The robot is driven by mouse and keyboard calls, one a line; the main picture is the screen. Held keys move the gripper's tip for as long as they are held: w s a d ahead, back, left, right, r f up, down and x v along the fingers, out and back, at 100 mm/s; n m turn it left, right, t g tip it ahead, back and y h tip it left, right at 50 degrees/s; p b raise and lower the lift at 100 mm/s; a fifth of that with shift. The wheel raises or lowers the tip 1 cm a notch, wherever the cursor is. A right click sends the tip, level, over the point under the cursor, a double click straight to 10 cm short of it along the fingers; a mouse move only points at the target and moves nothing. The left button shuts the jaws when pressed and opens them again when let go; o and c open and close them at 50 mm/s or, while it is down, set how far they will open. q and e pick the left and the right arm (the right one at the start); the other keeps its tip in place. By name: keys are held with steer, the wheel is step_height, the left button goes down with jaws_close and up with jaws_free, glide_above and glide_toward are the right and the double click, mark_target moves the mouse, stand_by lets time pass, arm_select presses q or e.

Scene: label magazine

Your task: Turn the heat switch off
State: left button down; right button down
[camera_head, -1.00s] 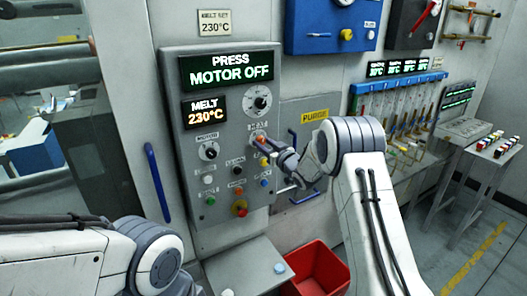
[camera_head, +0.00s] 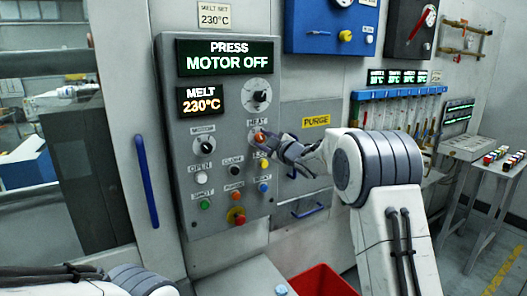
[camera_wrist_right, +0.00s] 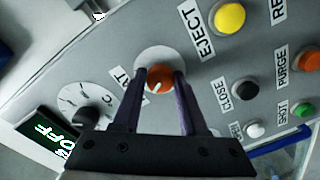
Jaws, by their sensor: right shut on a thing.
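The heat switch (camera_head: 260,137) is an orange-red knob on the grey control panel (camera_head: 185,215), under a HEAT label. It also shows in the right wrist view (camera_wrist_right: 160,78), on a pale round plate with a light pointer mark. My right gripper (camera_head: 266,138) is at the knob; in the wrist view its two fingers (camera_wrist_right: 163,82) stand on either side of the knob, shut on it. In the head view the gripper hides part of the knob's surroundings. The left arm shows at the bottom left, its gripper out of view.
The panel has other controls close by: a black MOTOR knob (camera_head: 204,145), a yellow EJECT button (camera_wrist_right: 230,18), a red button (camera_head: 236,216) and a dial (camera_head: 262,95). The display (camera_head: 226,57) reads PRESS MOTOR OFF. A red bin (camera_head: 322,281) stands below.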

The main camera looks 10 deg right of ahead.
steer(key=shift+n+b, duration=0.75)
steer(key=shift+n, duration=0.15)
steer(key=shift+c, duration=2.2)
jaws_free()
steer(key=shift+a, duration=0.1)
steer(key=shift+s, duration=0.1)
